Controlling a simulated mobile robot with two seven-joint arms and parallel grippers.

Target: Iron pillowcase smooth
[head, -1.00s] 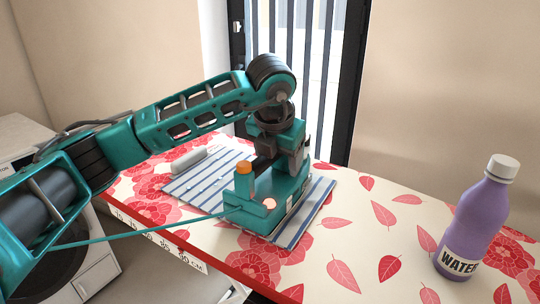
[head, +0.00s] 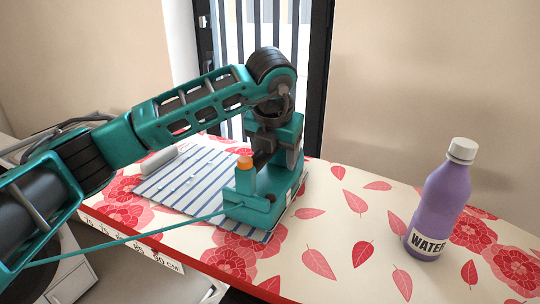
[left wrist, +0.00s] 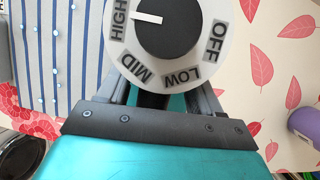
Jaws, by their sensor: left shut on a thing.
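A blue-and-white striped pillowcase (head: 195,180) lies flat on the board, dotted with small pale drops. It also shows at the left of the left wrist view (left wrist: 55,60). A teal iron (head: 255,208) with an orange knob stands on the pillowcase's right end and hides part of it. My left gripper (head: 268,157) is shut on the iron from above. In the left wrist view, a dial (left wrist: 168,30) reads OFF, LOW, MID and HIGH, and its white mark points at HIGH. My right gripper is not in view.
The ironing board (head: 340,235) has a red-and-cream flower and leaf cover. A purple water bottle (head: 440,205) stands at its right. A white cylinder (head: 158,160) lies at the pillowcase's far left. A teal cord (head: 140,238) runs left from the iron.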

